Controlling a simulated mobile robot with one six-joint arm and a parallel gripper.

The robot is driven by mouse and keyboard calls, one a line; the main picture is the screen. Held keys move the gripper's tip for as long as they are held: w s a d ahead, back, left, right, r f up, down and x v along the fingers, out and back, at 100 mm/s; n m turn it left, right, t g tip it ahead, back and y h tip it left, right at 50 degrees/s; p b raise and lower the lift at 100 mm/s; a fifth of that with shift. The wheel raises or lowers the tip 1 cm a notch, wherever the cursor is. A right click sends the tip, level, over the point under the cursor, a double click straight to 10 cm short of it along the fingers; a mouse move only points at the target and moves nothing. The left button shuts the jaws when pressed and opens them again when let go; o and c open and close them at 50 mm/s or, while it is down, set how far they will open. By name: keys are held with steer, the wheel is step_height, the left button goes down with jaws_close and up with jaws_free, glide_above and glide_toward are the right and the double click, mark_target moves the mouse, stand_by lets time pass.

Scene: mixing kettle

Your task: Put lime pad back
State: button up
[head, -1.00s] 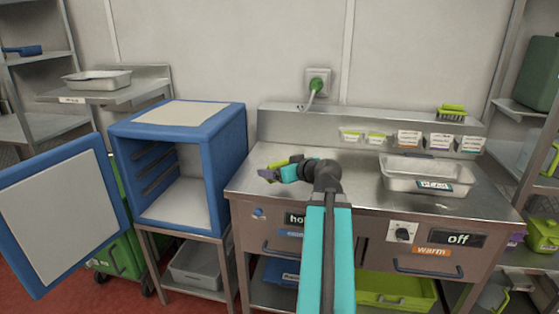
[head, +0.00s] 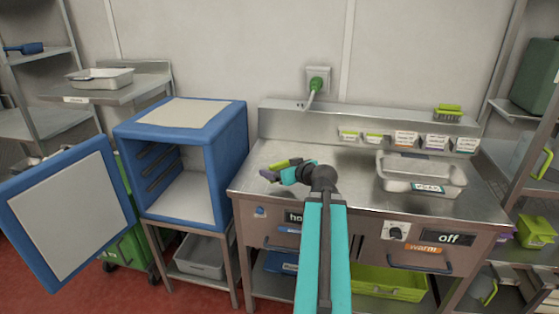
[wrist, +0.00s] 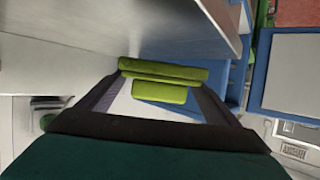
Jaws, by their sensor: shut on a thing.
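My gripper (head: 272,171) is shut on the lime pad (head: 279,164) above the left part of the steel counter. In the wrist view the lime pad (wrist: 163,82) sits between the two dark fingers of my gripper (wrist: 160,95), showing a wider upper strip and a shorter lower block. My arm hides part of the counter front. The pad's far side is hidden.
A blue cabinet (head: 226,155) with its door (head: 68,212) open stands left of the counter. On the counter (head: 350,195), a steel tray (head: 415,177) sits at the right. A lime brush-like item (head: 447,112) rests on the back ledge (head: 380,121).

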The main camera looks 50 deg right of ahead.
steer(key=shift+w+d+p, duration=0.65)
steer(key=shift+d+p, duration=0.05)
steer(key=shift+p, duration=0.3)
steer(key=shift+w+d+f+p, duration=0.25)
steer(key=shift+w+d+p, duration=0.1)
steer(key=shift+w+d, duration=0.9)
steer(key=shift+w+d+f+p, duration=0.2)
steer(key=shift+w+d+p, duration=0.1)
steer(key=shift+w+d, duration=0.9)
steer(key=shift+w+d, duration=0.3)
steer(key=shift+d, duration=0.05)
steer(key=shift+f+p, duration=0.75)
steer(key=shift+f, duration=1.05)
steer(key=shift+f+b, duration=0.15)
steer(key=shift+b, duration=0.15)
steer(key=o, duration=1.2)
steer(key=shift+r+p, duration=0.2)
steer(key=shift+p, duration=0.1)
